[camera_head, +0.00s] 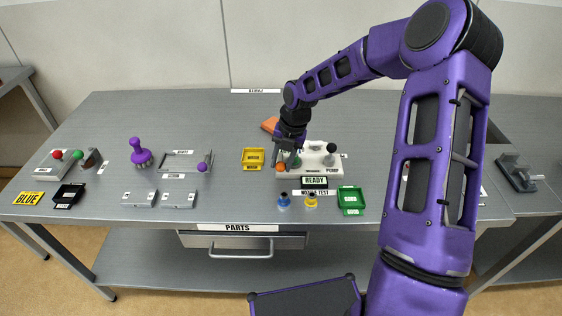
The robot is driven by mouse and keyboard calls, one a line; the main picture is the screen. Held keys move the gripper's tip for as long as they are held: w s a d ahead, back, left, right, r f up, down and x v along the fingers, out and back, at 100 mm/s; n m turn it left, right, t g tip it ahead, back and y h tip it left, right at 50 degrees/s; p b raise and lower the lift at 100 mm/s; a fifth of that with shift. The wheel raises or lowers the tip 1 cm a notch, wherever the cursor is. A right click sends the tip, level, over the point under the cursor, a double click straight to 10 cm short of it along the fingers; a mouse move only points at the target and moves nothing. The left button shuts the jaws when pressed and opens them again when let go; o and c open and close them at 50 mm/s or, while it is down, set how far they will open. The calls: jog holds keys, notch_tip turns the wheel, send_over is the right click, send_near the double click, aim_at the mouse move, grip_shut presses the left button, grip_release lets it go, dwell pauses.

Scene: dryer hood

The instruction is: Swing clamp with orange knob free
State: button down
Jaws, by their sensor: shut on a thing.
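The clamp's orange knob (281,168) shows at the left front end of a white fixture labelled PUMP (318,160). My gripper (279,160) reaches down from above at that left end, its fingers at the orange knob. It is shut on the clamp at the knob. The fingers and wrist hide most of the clamp's arm, so its exact angle cannot be told. A green part (295,161) sits on the fixture just right of the fingers. A black knob (331,148) stands at the fixture's right end.
A yellow tray (253,157) stands close on the left, a green tray (351,200) at front right. READY (314,181) and test signs, a blue piece (284,201) and a yellow piece (310,201) stand in front. My arm covers the right.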

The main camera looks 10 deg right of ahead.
dwell(0.3)
jog(key=c, duration=0.5)
grip_release()
jog(key=shift+r, duration=0.1)
jog(key=d+r, duration=0.1)
jog(key=r, duration=0.4)
jog(key=s+d+r, duration=0.1)
jog(key=r, duration=0.5)
jog(key=d+r, duration=0.1)
jog(key=r, duration=0.5)
jog(key=shift+s+d, duration=0.1)
jog(key=shift+s, duration=0.05)
